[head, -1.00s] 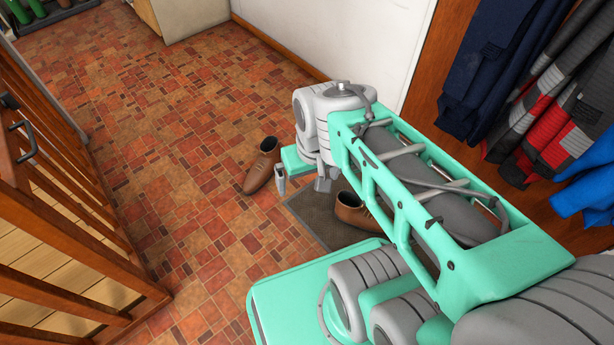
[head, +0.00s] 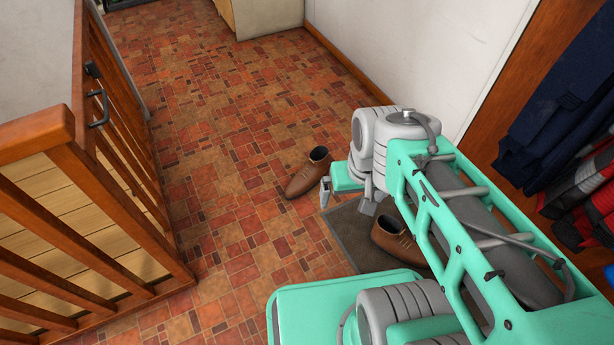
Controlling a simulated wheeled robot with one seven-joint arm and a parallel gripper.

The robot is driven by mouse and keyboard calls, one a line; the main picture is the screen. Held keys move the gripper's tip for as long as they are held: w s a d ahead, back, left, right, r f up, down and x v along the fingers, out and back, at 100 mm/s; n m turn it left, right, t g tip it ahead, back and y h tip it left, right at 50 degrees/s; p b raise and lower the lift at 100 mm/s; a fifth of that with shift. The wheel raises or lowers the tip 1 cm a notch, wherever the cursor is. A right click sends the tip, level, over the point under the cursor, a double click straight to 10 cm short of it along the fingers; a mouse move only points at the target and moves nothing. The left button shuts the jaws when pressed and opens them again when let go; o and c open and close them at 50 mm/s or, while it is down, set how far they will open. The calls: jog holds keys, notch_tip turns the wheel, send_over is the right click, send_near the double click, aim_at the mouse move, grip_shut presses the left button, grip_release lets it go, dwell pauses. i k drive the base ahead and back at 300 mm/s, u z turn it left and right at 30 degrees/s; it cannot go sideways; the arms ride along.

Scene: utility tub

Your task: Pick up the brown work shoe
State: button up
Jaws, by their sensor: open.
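A brown work shoe (head: 308,174) lies on the tiled floor just left of my gripper, its toe pointing toward the lower left. A second brown shoe (head: 394,241) is on the dark mat, partly hidden by my arm. My gripper (head: 346,200) is open and points down, with its fingers apart and nothing seen between them. In the picture it is between the two shoes, close to the right of the first one. Its exact height above the floor cannot be told.
A dark mat (head: 350,232) lies under the second shoe. A wooden railing gate (head: 120,215) stands on the left. Dark coats (head: 560,125) hang on the right by a white wall (head: 420,50). The tiled floor (head: 225,140) is clear in the middle and back.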

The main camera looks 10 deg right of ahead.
aim_at(316, 168)
jog(key=u, duration=0.25)
jog(key=k, duration=0.3)
jog(key=u, duration=1.25)
jog(key=i, duration=1)
jog(key=z, duration=0.4)
